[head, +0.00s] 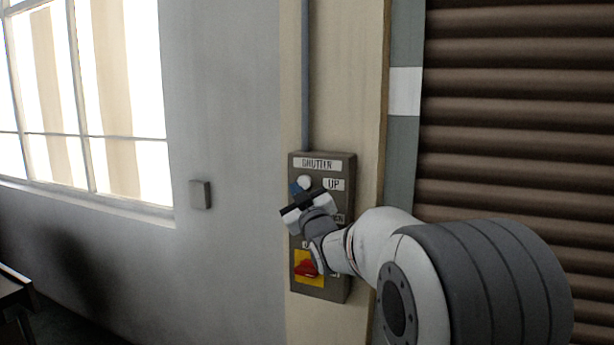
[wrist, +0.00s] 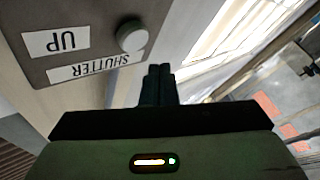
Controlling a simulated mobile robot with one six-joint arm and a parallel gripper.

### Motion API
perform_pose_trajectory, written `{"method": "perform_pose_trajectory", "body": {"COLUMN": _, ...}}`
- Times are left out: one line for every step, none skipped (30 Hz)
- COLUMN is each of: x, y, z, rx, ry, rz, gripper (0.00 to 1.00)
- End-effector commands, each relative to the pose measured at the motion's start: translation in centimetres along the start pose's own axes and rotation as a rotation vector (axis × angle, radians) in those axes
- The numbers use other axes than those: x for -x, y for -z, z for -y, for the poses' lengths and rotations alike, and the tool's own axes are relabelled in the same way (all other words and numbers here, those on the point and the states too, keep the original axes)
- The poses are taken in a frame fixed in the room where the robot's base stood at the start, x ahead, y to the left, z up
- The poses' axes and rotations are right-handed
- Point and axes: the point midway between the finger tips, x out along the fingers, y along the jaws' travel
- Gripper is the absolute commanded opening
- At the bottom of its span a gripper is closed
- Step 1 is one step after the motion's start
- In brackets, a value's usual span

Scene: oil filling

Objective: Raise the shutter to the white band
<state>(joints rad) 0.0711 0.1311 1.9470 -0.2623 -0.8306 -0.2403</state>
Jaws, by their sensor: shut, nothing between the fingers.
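The grey control box (head: 346,265) is labelled SHUTTER and stands upright on a cream pillar. Its round white button (head: 305,182) sits beside the UP label (head: 333,184); the button also shows in the wrist view (wrist: 132,37). My gripper (head: 295,187) is shut and empty, its fingertips close to the UP button. In the wrist view the shut fingers (wrist: 158,72) appear just off the button; contact cannot be told. The brown slatted shutter (head: 520,110) fills the right side, its lower edge out of sight. The white band (head: 405,92) is on the grey-green guide strip beside it.
A red knob on a yellow plate (head: 308,266) is low on the box, partly near my wrist. My arm hides the box's middle labels. A small grey wall box (head: 200,195) and a bright window (head: 90,95) are left. A conduit (head: 305,80) runs above.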

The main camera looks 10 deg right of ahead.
Motion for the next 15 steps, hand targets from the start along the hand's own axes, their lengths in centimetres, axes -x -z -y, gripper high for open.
{"method": "perform_pose_trajectory", "body": {"x": -0.3, "y": -0.5, "z": -0.2, "rx": 0.001, "ry": -0.001, "rz": 0.000, "gripper": 0.00}}
{"method": "perform_pose_trajectory", "body": {"x": -0.5, "y": -0.6, "z": -0.3, "rx": 0.001, "ry": -0.001, "rz": 0.000, "gripper": 0.00}}
{"method": "perform_pose_trajectory", "body": {"x": -0.7, "y": -0.8, "z": -0.5, "rx": 0.001, "ry": 0.000, "rz": 0.000, "gripper": 0.00}}
{"method": "perform_pose_trajectory", "body": {"x": -0.8, "y": -0.9, "z": -0.6, "rx": 0.001, "ry": 0.000, "rz": 0.000, "gripper": 0.00}}
{"method": "perform_pose_trajectory", "body": {"x": -1.0, "y": -1.0, "z": -0.6, "rx": 0.001, "ry": 0.000, "rz": 0.000, "gripper": 0.00}}
{"method": "perform_pose_trajectory", "body": {"x": -1.1, "y": -1.1, "z": -0.8, "rx": 0.000, "ry": 0.000, "rz": 0.000, "gripper": 0.00}}
{"method": "perform_pose_trajectory", "body": {"x": -1.1, "y": -1.1, "z": -0.8, "rx": 0.000, "ry": 0.000, "rz": 0.000, "gripper": 0.00}}
{"method": "perform_pose_trajectory", "body": {"x": -1.2, "y": -1.1, "z": -0.9, "rx": 0.000, "ry": -0.001, "rz": 0.000, "gripper": 0.00}}
{"method": "perform_pose_trajectory", "body": {"x": -1.3, "y": -1.2, "z": -0.9, "rx": 0.001, "ry": -0.001, "rz": 0.000, "gripper": 0.00}}
{"method": "perform_pose_trajectory", "body": {"x": -1.3, "y": -1.2, "z": -1.0, "rx": 0.001, "ry": -0.001, "rz": 0.000, "gripper": 0.00}}
{"method": "perform_pose_trajectory", "body": {"x": -1.3, "y": -1.2, "z": -1.0, "rx": 0.001, "ry": -0.001, "rz": 0.000, "gripper": 0.00}}
{"method": "perform_pose_trajectory", "body": {"x": -1.3, "y": -1.2, "z": -1.0, "rx": 0.001, "ry": -0.001, "rz": 0.000, "gripper": 0.00}}
{"method": "perform_pose_trajectory", "body": {"x": -1.3, "y": -1.2, "z": -1.0, "rx": 0.001, "ry": -0.001, "rz": 0.000, "gripper": 0.00}}
{"method": "perform_pose_trajectory", "body": {"x": -1.3, "y": -1.2, "z": -1.0, "rx": 0.001, "ry": -0.001, "rz": 0.000, "gripper": 0.00}}
{"method": "perform_pose_trajectory", "body": {"x": -1.3, "y": -1.2, "z": -1.0, "rx": 0.001, "ry": -0.001, "rz": 0.000, "gripper": 0.00}}
